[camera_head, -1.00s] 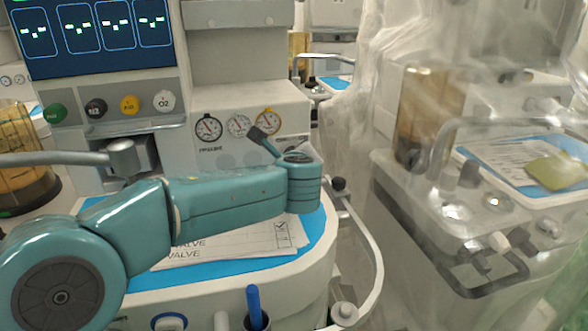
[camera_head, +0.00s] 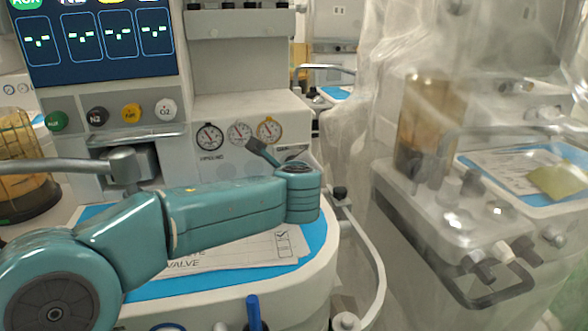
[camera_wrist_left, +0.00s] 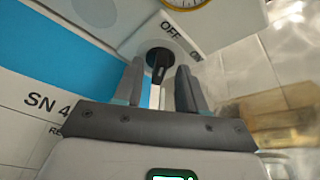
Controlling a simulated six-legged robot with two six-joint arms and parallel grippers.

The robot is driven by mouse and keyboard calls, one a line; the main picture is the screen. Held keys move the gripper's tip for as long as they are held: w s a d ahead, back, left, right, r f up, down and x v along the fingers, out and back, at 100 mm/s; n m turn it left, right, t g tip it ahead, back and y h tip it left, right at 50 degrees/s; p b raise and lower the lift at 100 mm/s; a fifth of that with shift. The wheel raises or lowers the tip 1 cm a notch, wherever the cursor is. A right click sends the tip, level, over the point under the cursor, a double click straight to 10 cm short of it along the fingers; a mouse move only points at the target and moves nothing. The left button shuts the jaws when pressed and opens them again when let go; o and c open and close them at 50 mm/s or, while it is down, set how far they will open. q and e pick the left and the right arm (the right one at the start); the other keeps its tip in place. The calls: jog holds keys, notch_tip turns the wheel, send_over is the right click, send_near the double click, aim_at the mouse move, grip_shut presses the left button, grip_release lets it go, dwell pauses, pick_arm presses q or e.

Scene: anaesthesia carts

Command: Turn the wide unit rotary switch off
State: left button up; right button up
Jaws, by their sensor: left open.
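The rotary switch (camera_wrist_left: 159,62) is a black knob on a pale panel below a round gauge, with OFF and ON lettering beside it in the left wrist view. My left gripper (camera_wrist_left: 157,80) is open, one finger on each side of the knob's handle; I cannot tell whether they touch it. In the head view my teal left arm (camera_head: 225,213) reaches across the cart's worktop to the gauge panel (camera_head: 250,112). My right gripper is not in view.
The cart's blue-matted worktop (camera_head: 150,289) holds papers (camera_head: 225,255) under my arm. A curved white rail (camera_head: 372,262) runs along its right side. A second cart under clear plastic sheeting (camera_head: 420,225) stands at right. A grey bar (camera_head: 60,165) juts in at left.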

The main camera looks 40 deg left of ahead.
pick_arm(q)
jog(key=p+v, duration=0.2)
jog(key=v, duration=1.4)
jog(key=shift+s+p, duration=0.15)
jog(key=shift+p, duration=0.25)
jog(key=shift+d, duration=0.1)
